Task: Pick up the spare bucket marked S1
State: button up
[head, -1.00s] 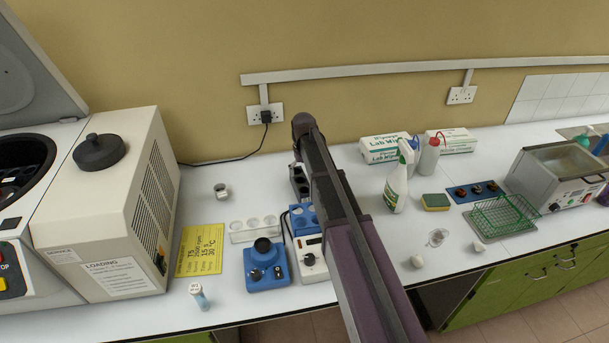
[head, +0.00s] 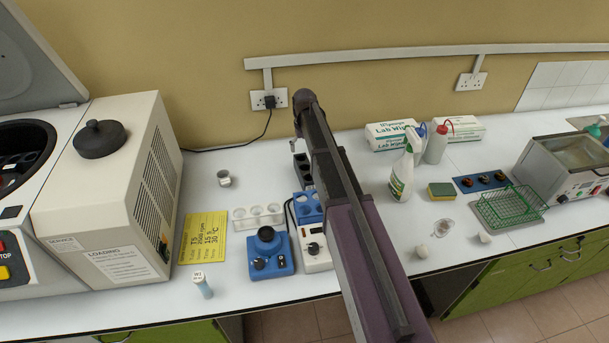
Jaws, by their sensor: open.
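No S1 marking can be read in the head view. A dark grey block with round openings (head: 301,167) stands on the bench behind the blue rack and is partly covered by my arm. It may be the spare bucket, but I cannot tell. My arm reaches from the bottom right up over the bench and ends in front of the wall.
Left are the open centrifuge (head: 105,205) and a yellow card (head: 203,238). A capped vial (head: 202,284), blue mixer (head: 270,252), white rack (head: 258,217) and blue rack (head: 307,206) stand close together. A spray bottle (head: 402,180) and green wire basket (head: 510,205) are right.

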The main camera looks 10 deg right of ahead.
aim_at(305, 173)
jog(key=shift+f+b, duration=3.75)
jog(key=shift+f, duration=0.3)
jog(key=shift+f, duration=0.1)
jog(key=shift+w+d+f+b, duration=0.1)
jog(key=shift+f+b, duration=1.15)
jog(key=shift+b, duration=0.05)
jog(key=shift+w+f+b, duration=0.1)
jog(key=shift+f+b, duration=1.15)
jog(key=shift+b, duration=0.05)
jog(key=c, duration=1.2)
jog(key=shift+r, duration=0.3)
jog(key=shift+c, duration=0.2)
notch_tip(305, 173, up, 10)
jog(key=p, duration=1)
jog(key=shift+f, duration=0.25)
